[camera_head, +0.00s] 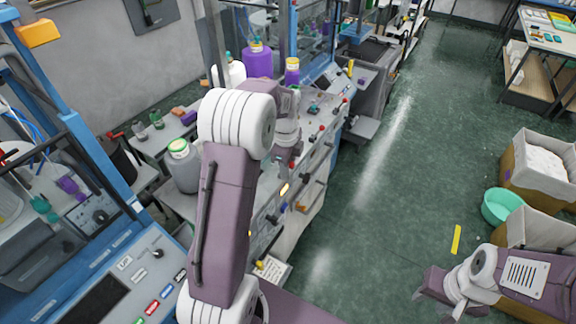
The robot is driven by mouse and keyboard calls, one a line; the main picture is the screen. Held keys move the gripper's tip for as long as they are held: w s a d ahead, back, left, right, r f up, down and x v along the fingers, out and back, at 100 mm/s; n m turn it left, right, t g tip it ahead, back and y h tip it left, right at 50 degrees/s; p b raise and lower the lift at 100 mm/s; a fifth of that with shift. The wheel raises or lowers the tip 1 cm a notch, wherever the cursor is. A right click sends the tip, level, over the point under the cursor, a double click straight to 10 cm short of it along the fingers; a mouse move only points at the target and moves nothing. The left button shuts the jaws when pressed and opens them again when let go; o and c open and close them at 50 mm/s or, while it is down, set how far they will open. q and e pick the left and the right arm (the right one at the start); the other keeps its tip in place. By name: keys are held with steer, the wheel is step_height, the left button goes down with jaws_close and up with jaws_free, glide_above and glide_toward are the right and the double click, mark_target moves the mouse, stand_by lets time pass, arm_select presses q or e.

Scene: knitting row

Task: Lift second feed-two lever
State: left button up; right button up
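I cannot tell from this view which one is the second feed-two lever. My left arm rises from the bottom centre and bends over the near end of this panel. My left gripper (284,164) points down close to the panel's near part. Its fingers are small and partly hidden, so its opening and any contact with a lever are unclear. My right gripper (432,286) is low at the bottom right over the floor, away from the machine. Its opening is unclear.
A grey jar with a green lid (182,165) and a purple container (258,61) stand on the machine row. A blue-framed machine (80,140) is at the left. A teal basin (502,206) and cardboard boxes (540,182) are at the right.

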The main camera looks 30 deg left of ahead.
arm_select(q)
steer(key=shift+s+r, duration=0.1)
steer(key=shift+s, duration=0.2)
steer(key=shift+s+r, duration=0.1)
steer(key=shift+s, duration=0.1)
steer(key=shift+c, duration=1.2)
steer(key=shift+d, duration=0.1)
jaws_close()
steer(key=shift+w, duration=0.25)
steer(key=shift+s, duration=0.1)
